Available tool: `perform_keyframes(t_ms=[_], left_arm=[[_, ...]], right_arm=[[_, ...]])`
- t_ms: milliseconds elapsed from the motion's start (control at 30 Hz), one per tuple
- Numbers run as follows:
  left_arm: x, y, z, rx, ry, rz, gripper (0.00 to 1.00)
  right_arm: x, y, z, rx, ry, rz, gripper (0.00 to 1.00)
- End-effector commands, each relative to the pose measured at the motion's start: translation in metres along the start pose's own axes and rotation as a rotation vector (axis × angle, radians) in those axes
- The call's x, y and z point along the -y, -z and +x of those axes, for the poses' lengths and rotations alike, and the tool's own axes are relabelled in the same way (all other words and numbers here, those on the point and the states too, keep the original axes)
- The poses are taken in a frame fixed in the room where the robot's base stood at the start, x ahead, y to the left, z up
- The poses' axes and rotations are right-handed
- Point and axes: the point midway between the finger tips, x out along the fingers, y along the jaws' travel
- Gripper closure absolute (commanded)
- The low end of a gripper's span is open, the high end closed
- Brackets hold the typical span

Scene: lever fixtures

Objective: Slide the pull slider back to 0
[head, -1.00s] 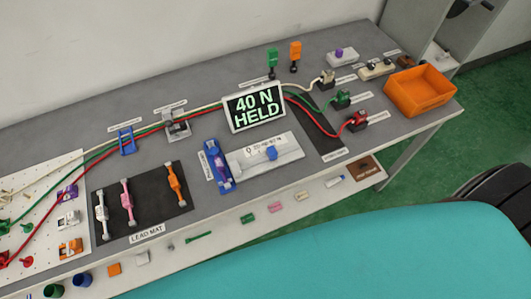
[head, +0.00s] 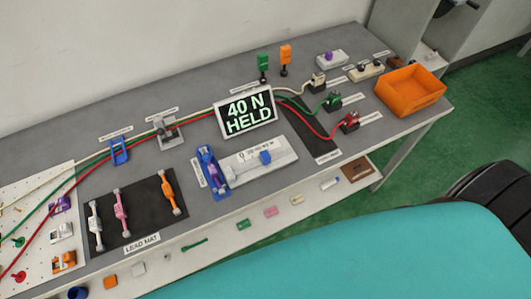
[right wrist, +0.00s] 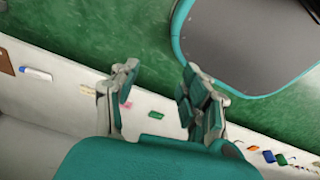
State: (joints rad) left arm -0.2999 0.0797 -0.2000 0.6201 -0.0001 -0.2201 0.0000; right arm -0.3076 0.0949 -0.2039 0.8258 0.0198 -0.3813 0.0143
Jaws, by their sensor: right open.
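The pull slider is a light grey block (head: 240,167) with a printed scale, lying on the bench in the head view. Its blue knob (head: 265,157) stands right of the middle of the block. A blue fixture (head: 212,168) with a purple part sits at the block's left end. The display (head: 246,111) behind it reads "40 N HELD". My right gripper (right wrist: 158,95) is open and empty in the right wrist view, above the lower shelf edge and green floor, away from the slider. My left gripper is not in view.
An orange bin (head: 411,90) stands at the bench's right end. A dark lead mat (head: 138,231) with several clamps lies left of the slider. Red, green and white cables run behind it. Small items lie on the lower shelf (head: 215,252).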

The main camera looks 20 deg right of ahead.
Motion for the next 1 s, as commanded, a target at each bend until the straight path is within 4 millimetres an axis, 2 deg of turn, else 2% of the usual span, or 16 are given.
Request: perform_keyframes(t_ms=[33,167,200,267,400,500,600,867,967,1000], left_arm=[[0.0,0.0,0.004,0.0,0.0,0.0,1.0],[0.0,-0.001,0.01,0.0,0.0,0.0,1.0],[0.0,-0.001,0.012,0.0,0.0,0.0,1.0],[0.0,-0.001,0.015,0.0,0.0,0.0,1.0],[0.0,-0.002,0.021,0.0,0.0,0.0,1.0],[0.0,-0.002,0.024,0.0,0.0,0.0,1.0],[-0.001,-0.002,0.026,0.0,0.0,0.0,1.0],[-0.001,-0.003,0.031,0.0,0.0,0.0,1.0],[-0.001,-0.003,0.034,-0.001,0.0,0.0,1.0],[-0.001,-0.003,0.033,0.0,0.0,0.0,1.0]], right_arm=[[-0.001,0.032,-0.007,-0.029,0.001,0.007,0.54],[-0.001,0.101,-0.042,-0.07,0.014,0.03,0.54],[0.0,0.12,-0.056,-0.083,0.019,0.034,0.54],[0.002,0.147,-0.08,-0.101,0.028,0.039,0.54],[0.009,0.196,-0.145,-0.145,0.055,0.044,0.54],[0.014,0.216,-0.189,-0.166,0.072,0.039,0.54],[0.019,0.227,-0.226,-0.185,0.086,0.032,0.54],[0.027,0.233,-0.298,-0.219,0.109,0.009,0.54],[0.04,0.251,-0.332,-0.251,0.149,-0.018,0.54],[0.044,0.257,-0.332,-0.246,0.164,-0.021,0.54]])
